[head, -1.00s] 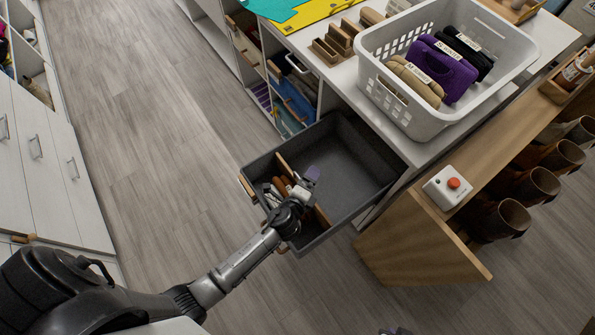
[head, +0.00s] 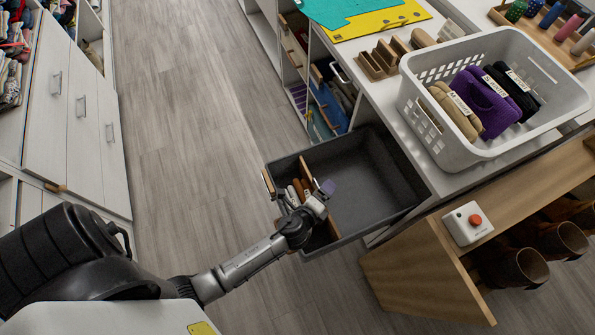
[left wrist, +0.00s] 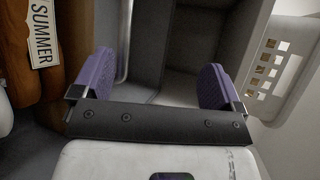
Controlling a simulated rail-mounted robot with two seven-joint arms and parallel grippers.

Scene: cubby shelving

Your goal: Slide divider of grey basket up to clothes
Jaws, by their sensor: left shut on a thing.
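The grey basket (head: 385,205) is pulled out of the shelving like a drawer. A wooden divider (head: 306,170) crosses it near its left end; my gripper hides its middle. Rolled clothes (head: 294,192) stand between the divider and the left end wall. A brown roll with a SUMMER label (left wrist: 20,60) shows at the left of the left wrist view. My left gripper (head: 322,192), with purple finger pads, is at the divider and shut on it. The grip itself is hidden in the head view. The space right of the divider is empty. My right gripper is out of view.
A white laundry basket (head: 435,130) with labelled rolls stands on the counter. A wooden board (head: 425,265) with a red-button box (head: 467,224) is right of the grey basket, with boots beyond. Drawer fronts (head: 75,100) line the left. The floor (head: 200,130) between is clear.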

